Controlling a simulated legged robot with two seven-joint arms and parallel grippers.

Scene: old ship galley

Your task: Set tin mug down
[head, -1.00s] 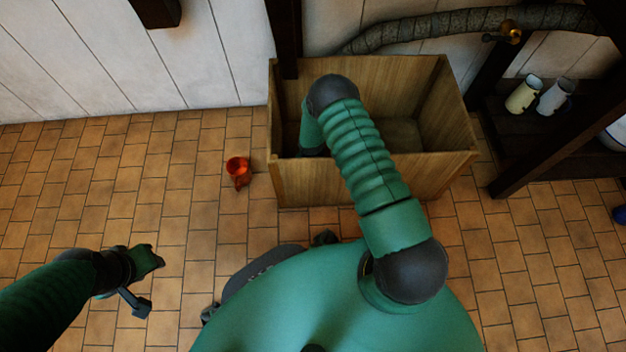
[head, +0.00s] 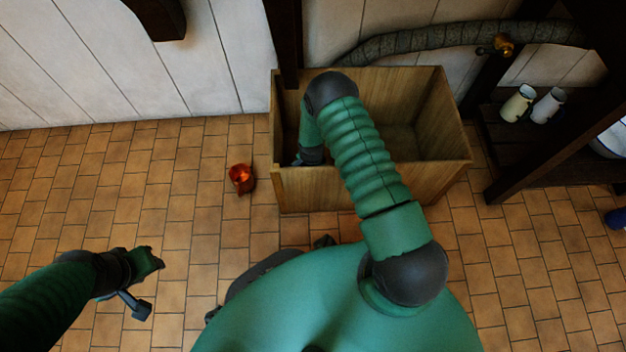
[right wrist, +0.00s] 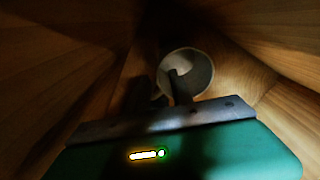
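A pale grey mug (right wrist: 204,72), round and open at the top, shows in the right wrist view inside the wooden crate (head: 375,185). My right gripper (right wrist: 160,88) reaches down into the crate at the mug. One dark finger overlaps the mug's opening and the other is left of its rim. The shadow hides whether they press on its wall, and the mug's base is hidden. In the head view the crate's front wall and my arm hide the mug. My left gripper (head: 147,284) is open and empty above the tiled floor at left.
A thick grey hose (head: 430,43) runs along the wall.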

